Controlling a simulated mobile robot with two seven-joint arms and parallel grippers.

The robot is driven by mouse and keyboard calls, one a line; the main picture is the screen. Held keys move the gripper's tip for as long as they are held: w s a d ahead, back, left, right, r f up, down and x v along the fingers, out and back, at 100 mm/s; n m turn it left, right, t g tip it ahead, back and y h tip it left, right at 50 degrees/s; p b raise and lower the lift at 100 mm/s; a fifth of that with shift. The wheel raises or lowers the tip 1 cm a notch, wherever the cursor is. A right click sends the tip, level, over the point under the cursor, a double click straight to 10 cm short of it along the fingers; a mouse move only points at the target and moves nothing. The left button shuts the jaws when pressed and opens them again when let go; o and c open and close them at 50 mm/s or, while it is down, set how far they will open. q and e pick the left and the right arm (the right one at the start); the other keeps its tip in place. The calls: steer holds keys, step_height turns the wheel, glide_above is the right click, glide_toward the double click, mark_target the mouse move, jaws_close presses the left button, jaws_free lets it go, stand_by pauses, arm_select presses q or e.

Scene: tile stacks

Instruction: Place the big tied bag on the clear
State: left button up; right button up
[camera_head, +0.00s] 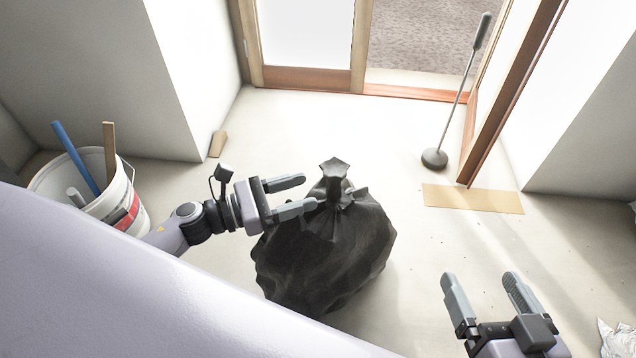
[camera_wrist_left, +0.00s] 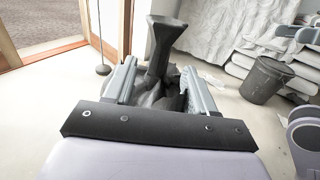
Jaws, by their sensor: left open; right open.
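A big black tied bag (camera_head: 325,255) stands on the pale floor in the middle of the head view, its knotted neck (camera_head: 335,180) pointing up. My left gripper (camera_head: 303,194) is open at the left of the neck, its fingertips close to it. In the left wrist view the neck (camera_wrist_left: 163,45) rises between and beyond the two open fingers (camera_wrist_left: 158,85); I cannot tell whether they touch it. My right gripper (camera_head: 482,288) is open and empty over the floor at the lower right, apart from the bag.
A white bucket (camera_head: 128,205) with tools stands at the left. A flat tan board (camera_head: 472,198) lies right of the bag, near a long-handled tool (camera_head: 435,158) by the open door. A dark bin (camera_wrist_left: 266,80) shows in the left wrist view. Floor between bag and doorway is clear.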

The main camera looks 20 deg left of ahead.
arm_select(q)
steer(key=v, duration=0.6)
steer(key=shift+a, duration=0.1)
stand_by(0.3)
